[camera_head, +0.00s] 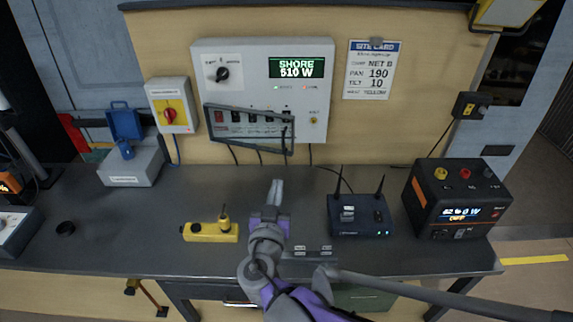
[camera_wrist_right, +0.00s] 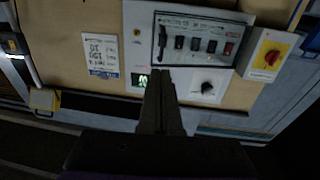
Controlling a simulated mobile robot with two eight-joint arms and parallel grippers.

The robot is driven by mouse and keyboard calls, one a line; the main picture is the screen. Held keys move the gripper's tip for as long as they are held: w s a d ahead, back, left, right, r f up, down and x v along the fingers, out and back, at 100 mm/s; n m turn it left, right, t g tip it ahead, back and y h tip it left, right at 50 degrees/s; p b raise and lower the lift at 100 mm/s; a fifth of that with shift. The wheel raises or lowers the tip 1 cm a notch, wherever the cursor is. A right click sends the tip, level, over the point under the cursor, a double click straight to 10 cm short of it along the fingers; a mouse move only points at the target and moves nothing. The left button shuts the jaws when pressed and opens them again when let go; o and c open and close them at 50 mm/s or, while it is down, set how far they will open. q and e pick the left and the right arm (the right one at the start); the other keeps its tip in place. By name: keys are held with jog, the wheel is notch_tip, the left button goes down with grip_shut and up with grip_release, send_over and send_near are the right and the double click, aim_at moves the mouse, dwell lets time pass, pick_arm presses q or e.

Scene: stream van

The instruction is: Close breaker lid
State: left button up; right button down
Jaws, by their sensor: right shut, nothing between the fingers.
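The breaker lid (camera_head: 250,110) is a clear window in a dark frame on the white power panel (camera_head: 235,56). In the head view its frame slants, with the right edge lower and apparently standing out from the panel, so it looks ajar. Breaker switches show through it. The lid also shows upside down in the right wrist view (camera_wrist_right: 200,15), with a dark handle at its left there. My right gripper (camera_head: 276,182) is shut and empty, pointing toward the panel, below and apart from the lid. Its fingers show in the wrist view (camera_wrist_right: 160,75). My left gripper is out of view.
A red rotary switch (camera_head: 171,113) is left of the panel. Cables hang below it.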

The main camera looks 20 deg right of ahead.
aim_at(283, 146)
pick_arm(q)
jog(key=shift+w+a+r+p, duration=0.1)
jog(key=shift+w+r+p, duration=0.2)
jog(key=shift+p, duration=0.05)
pick_arm(e)
jog(key=x, duration=1.4)
jog(key=shift+w+a, duration=0.15)
jog(key=shift+w, duration=0.05)
pick_arm(q)
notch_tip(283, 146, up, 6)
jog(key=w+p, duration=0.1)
jog(key=p, duration=0.3)
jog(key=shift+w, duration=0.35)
pick_arm(e)
jog(key=w+d, duration=0.6)
jog(key=w, duration=0.1)
jog(key=shift+r, duration=0.2)
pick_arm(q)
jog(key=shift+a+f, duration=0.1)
